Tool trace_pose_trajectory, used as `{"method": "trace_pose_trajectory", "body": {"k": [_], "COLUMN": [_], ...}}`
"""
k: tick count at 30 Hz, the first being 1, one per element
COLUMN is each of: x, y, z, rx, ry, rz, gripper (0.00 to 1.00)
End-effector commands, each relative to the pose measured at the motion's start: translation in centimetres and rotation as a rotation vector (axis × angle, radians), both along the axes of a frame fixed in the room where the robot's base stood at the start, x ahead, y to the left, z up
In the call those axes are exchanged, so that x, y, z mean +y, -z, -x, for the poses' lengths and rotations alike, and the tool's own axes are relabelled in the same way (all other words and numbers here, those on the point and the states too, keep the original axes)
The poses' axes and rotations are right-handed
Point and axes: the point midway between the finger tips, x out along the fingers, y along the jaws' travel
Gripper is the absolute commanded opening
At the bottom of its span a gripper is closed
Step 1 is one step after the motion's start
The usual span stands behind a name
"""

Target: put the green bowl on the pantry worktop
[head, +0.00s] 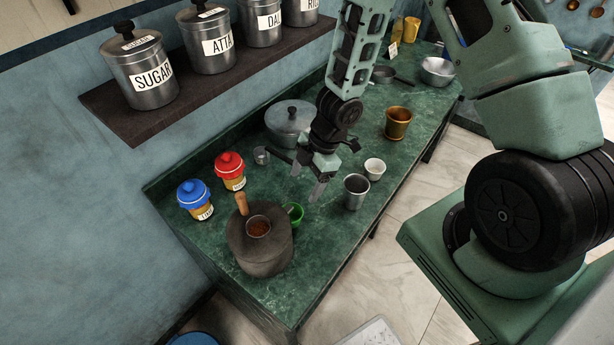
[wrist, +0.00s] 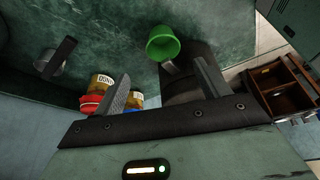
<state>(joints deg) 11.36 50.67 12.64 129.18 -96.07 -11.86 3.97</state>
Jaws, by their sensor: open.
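The small green bowl (head: 297,214) stands on the green marble worktop (head: 310,262), close against the right side of a dark round stone block (head: 262,256). In the wrist view the bowl (wrist: 161,44) shows ahead of the jaws, near the top middle. My gripper (head: 308,181) is open and empty, pointing down above the worktop just behind the bowl. In the wrist view its two fingers (wrist: 163,72) are spread wide, with the bowl beyond their tips. The block hides part of the bowl in the head view.
Red-lidded (head: 230,170) and blue-lidded (head: 194,199) jars stand left. A steel tumbler (head: 355,191) and white cup (head: 374,169) stand right. A lidded pot (head: 289,122) is behind.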

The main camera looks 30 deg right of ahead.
Motion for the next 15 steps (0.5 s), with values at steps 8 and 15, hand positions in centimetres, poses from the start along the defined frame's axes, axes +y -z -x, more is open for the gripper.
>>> {"method": "trace_pose_trajectory", "body": {"k": [8, 15], "x": [2.9, 6.6], "y": [-9.3, -18.6], "z": [-1.8, 4.9], "rx": [-0.107, -0.068], "ry": [0.278, 0.603], "rz": [0.2, 0.307], "gripper": [0.75, 0.75]}}
